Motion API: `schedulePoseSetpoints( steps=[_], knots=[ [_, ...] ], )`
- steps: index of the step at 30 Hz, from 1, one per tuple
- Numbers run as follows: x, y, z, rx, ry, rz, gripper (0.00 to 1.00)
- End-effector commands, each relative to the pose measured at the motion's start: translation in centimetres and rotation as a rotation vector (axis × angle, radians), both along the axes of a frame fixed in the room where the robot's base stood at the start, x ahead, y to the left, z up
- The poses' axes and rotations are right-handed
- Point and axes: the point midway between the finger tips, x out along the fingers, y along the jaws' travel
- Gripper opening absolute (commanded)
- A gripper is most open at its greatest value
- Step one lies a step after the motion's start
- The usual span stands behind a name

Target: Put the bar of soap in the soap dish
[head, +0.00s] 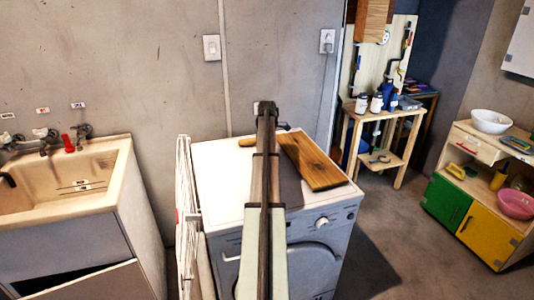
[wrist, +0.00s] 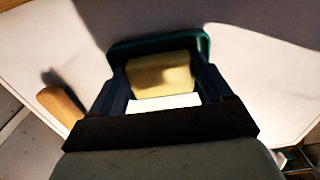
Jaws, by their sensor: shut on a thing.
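In the wrist view, my gripper (wrist: 160,72) is shut on a pale yellow bar of soap (wrist: 162,78), with one dark finger on each side of it. The dark green soap dish (wrist: 158,43) is directly beyond the soap. Its far rim and rounded corners show; its near part is hidden by the soap and fingers. I cannot tell whether the soap touches the dish. In the head view, my arm runs over the washing machine and hides the soap and most of the dish area.
The white washing machine top (head: 215,160) carries a brown wooden board (head: 315,163) at right. A wooden handle (wrist: 61,106) lies left of my gripper in the wrist view. A sink (head: 65,185) stands at left, a wooden shelf (head: 385,115) at back right.

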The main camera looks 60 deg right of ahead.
Motion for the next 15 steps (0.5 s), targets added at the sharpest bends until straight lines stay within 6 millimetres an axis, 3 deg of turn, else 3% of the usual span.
schedulePoseSetpoints(
  steps=[7, 8, 11, 15],
  knots=[
    [-0.01, 0.01, -0.27, 0.001, 0.001, 0.000, 0.41],
    [0.00, 0.00, -0.27, 0.001, 0.001, 0.000, 0.81],
    [0.00, 0.00, -0.24, 0.000, 0.000, 0.000, 0.90],
    [0.00, 0.00, -0.23, 0.000, 0.000, 0.000, 0.90]
  ],
)
